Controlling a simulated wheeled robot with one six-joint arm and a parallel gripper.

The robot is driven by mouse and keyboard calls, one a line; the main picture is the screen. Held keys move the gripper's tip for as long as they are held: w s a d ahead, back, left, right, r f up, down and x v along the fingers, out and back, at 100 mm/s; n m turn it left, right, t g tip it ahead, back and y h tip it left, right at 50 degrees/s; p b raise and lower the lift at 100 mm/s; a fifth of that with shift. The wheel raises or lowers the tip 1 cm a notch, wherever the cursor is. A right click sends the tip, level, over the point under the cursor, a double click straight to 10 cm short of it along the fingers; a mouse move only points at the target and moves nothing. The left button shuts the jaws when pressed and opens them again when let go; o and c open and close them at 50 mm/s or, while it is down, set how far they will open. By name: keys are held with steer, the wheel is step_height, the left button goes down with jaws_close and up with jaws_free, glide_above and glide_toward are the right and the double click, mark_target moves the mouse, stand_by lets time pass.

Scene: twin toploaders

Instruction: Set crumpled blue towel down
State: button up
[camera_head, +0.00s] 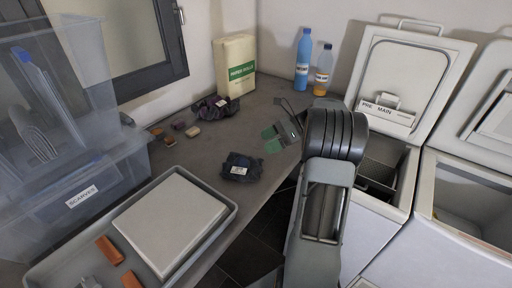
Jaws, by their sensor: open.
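A crumpled dark navy-blue towel (242,168) with a small white label lies on the grey counter, left of my arm. A second crumpled dark cloth (213,109), more purple and also with a white label, lies farther back near the wall. My gripper (277,138) is low over the counter, beyond and to the right of the navy towel and apart from it. It is open, and I see nothing held between its fingers. My own arm hides part of the counter edge.
A grey tray (219,219) with a pale flat block stands front left, beside clear bins, one labelled SCARVES (100,205). Small blocks (177,125), a paper sack (234,67) and two bottles (303,59) stand farther back. Two open toploaders (425,170) are at right.

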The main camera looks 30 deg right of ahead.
steer(key=s+a+n+g+h, duration=0.1)
steer(key=a+n, duration=0.2)
steer(key=s+a+r+n+g+h, duration=0.1)
steer(key=s+a+n+h, duration=0.1)
steer(key=a, duration=0.2)
steer(key=s+a+r+n+h, duration=0.1)
steer(key=s+a+n, duration=0.1)
steer(key=a+n, duration=0.1)
steer(key=shift+s+a+n+g+h, duration=0.15)
steer(key=shift+a+n+g+h, duration=0.15)
steer(key=shift+g+h, duration=0.1)
steer(key=s+a+f+n+t+h, duration=0.1)
steer(key=s+a+n+h, duration=0.1)
steer(key=n, duration=0.3)
steer(key=s+a+f+n+h, duration=0.1)
steer(key=s+a+n+h, duration=0.1)
steer(key=s+n, duration=0.3)
steer(key=s+a+f+n+t+h, duration=0.1)
steer(key=s+a+n+h, duration=0.2)
steer(key=n, duration=0.3)
steer(key=shift+s+a+f+t, duration=0.2)
steer(key=shift+s+a+t, duration=0.1)
steer(key=shift+s, duration=0.35)
